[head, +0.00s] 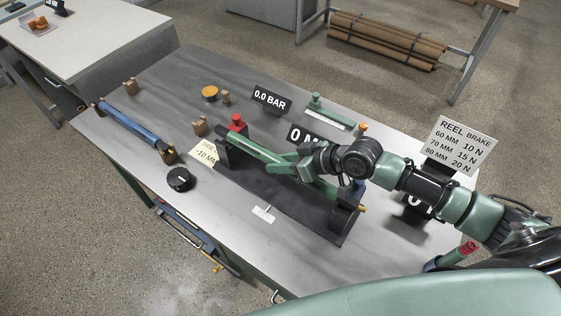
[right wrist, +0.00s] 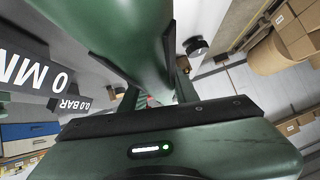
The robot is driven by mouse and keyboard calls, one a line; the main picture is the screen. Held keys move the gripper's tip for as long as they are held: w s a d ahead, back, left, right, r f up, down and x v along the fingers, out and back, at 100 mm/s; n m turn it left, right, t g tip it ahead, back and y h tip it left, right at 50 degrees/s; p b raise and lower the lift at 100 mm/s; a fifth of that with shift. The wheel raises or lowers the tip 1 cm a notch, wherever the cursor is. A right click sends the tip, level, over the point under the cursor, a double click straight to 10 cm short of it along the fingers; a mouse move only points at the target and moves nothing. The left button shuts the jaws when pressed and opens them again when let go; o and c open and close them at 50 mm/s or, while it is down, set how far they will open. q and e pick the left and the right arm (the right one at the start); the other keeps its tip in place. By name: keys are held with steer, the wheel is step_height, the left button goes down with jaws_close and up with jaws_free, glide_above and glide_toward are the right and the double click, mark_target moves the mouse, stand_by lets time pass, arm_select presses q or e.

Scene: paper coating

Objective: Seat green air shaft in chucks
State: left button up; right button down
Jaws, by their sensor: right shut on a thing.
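The green air shaft (head: 257,150) lies lengthwise over a dark stand (head: 268,193) in the head view. Its left end is at the left chuck block (head: 232,158), and its right end, with a brass tip, is at the right chuck block (head: 344,217). I cannot tell whether either end sits fully down in its chuck. My right gripper (head: 297,168) is shut on the shaft near its middle and hides part of it. The right wrist view shows green surfaces very close up and no clear chuck. My left gripper is not in view.
A blue shaft (head: 133,127) lies on brown supports at the table's left. A black knob (head: 180,179), a red-topped part (head: 236,122) and a 0.0 BAR sign (head: 270,99) stand near the stand. A reel brake sign (head: 462,146) is at right. The table's front left is clear.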

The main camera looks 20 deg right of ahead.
steer(key=shift+r, duration=0.15)
steer(key=shift+f+b, duration=1.25)
steer(key=shift+f, duration=0.8)
steer(key=c, duration=1)
jaws_free()
steer(key=shift+o, duration=0.2)
steer(key=b+v, duration=0.1)
steer(key=v, duration=0.6)
steer(key=shift+s+d+r, duration=0.2)
steer(key=shift+r, duration=0.05)
